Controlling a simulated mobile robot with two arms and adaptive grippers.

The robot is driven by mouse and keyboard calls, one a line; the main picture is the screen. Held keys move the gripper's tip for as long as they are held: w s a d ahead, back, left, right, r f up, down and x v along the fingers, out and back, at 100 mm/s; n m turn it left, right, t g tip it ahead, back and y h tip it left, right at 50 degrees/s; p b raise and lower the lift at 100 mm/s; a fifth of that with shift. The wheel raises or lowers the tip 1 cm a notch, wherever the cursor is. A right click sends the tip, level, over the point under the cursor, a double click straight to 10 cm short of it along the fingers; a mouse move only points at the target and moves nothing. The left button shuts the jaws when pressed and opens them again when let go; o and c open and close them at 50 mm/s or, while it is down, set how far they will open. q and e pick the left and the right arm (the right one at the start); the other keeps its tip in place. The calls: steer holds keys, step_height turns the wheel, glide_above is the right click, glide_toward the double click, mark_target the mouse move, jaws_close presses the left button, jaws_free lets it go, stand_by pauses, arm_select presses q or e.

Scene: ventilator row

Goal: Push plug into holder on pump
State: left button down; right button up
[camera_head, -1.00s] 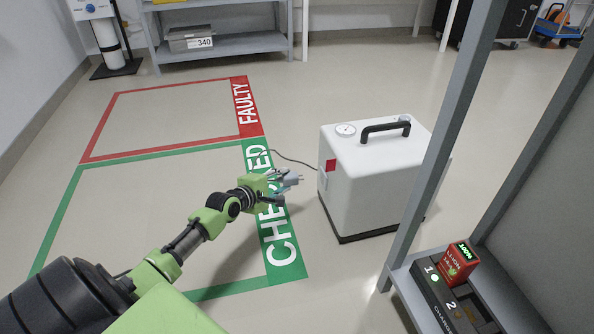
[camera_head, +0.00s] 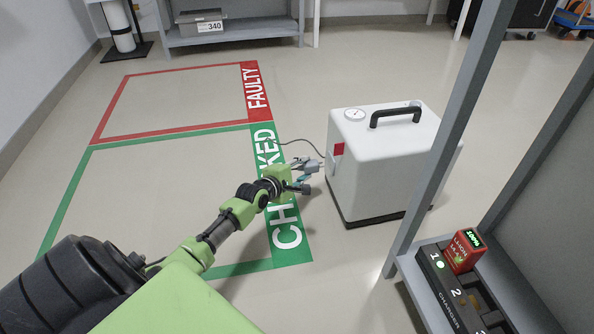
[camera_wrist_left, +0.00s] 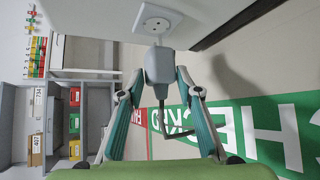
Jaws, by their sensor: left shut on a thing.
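The pump (camera_head: 385,150) is a white box with a black top handle and a gauge. Its holder, a white square plate with a round recess (camera_wrist_left: 157,22), shows at the top of the left wrist view. My left gripper (camera_wrist_left: 160,95) is shut on a grey plug (camera_wrist_left: 159,66), whose narrow end points toward the holder. The plug's tip is close to the holder's lower part; I cannot tell whether they touch. In the head view my left gripper (camera_head: 308,174) is just left of the pump's side, and the plug is mostly hidden there. My right gripper is not in view.
A dark cable (camera_head: 296,141) runs to the pump's left side. Grey rack posts (camera_head: 446,125) and a charger (camera_head: 448,295) with a red battery (camera_head: 465,252) stand at the right. Floor zones marked in green and red (camera_head: 257,90) lie left of the pump.

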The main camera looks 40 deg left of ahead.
mark_target(314, 168)
arm_select(q)
steer(key=shift+w+d, duration=0.45)
steer(key=shift+w, duration=0.05)
steer(key=shift+a, duration=0.1)
steer(key=shift+w+r+p, duration=0.1)
steer(key=shift+r+p, duration=0.05)
steer(key=shift+p, duration=0.2)
steer(key=shift+w+d, duration=0.9)
stand_by(0.6)
stand_by(0.7)
steer(key=c, duration=1.4)
jaws_free()
steer(key=shift+s, duration=0.15)
